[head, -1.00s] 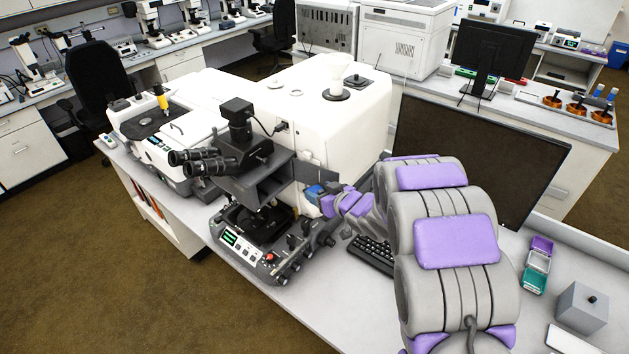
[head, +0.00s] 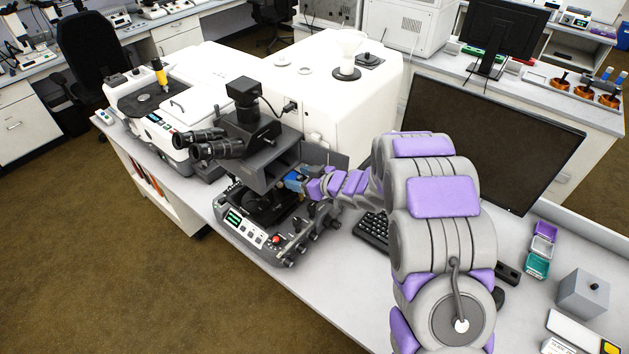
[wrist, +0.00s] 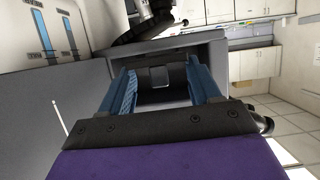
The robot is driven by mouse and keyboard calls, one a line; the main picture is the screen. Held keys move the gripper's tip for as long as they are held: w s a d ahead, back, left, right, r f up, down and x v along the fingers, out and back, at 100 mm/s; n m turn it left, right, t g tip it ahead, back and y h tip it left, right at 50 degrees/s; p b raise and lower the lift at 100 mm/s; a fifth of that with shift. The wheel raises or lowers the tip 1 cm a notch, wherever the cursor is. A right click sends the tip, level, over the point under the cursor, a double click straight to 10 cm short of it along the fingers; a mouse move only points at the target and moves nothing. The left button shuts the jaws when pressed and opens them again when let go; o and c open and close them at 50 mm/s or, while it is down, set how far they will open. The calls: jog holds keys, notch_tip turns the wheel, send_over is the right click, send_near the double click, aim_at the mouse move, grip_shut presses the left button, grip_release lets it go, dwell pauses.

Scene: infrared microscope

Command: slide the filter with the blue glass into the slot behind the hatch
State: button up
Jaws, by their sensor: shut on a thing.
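My gripper (head: 295,181) reaches from the right to the open side of the microscope's dark housing (head: 264,172). In the wrist view, its two blue fingers (wrist: 160,76) stand apart, with their tips at the mouth of the opening. A grey framed piece, apparently the filter (wrist: 158,77), shows between the tips, held by them; its blue glass cannot be made out. The hatch (head: 326,157) looks like a dark panel swung out to the right of the opening, just behind my gripper. The slot itself is hidden in the shaded interior.
Eyepieces (head: 205,143) stick out at the microscope's left. The control base (head: 255,232) lies below the housing. A white instrument body (head: 320,100) stands behind. Small trays (head: 540,250) lie far right.

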jog(key=shift+w+a+f, duration=0.15)
jog(key=shift+a, duration=0.7)
jog(key=d, duration=0.4)
jog(key=shift+d+r, duration=0.15)
jog(key=shift+r, duration=0.15)
jog(key=shift+w+d+p, duration=0.1)
jog(key=shift+d+p, duration=0.05)
jog(key=shift+p, duration=0.15)
jog(key=shift+w+a+f+p, duration=0.1)
jog(key=shift+a+p, duration=0.1)
jog(key=shift+a, duration=0.75)
jog(key=shift+w+a+f+p, duration=0.1)
jog(key=shift+a+p, duration=0.05)
jog(key=shift+a, duration=0.75)
jog(key=shift+w+d+p, duration=0.25)
jog(key=shift+d+p, duration=0.1)
jog(key=shift+p, duration=0.1)
jog(key=shift+s+d+r, duration=0.15)
jog(key=shift+d, duration=1.25)
jog(key=shift+a+f, duration=0.2)
jog(key=shift+a, duration=1.2)
jog(key=shift+s+d+r+p, duration=0.15)
jog(key=shift+d+p, duration=0.15)
jog(key=shift+d, duration=0.9)
jog(key=shift+a, duration=1.1)
jog(key=shift+d, duration=0.9)
jog(key=shift+a+p, duration=0.3)
jog(key=shift+a, duration=0.5)
jog(key=shift+d, duration=0.35)
jog(key=shift+w, duration=0.2)
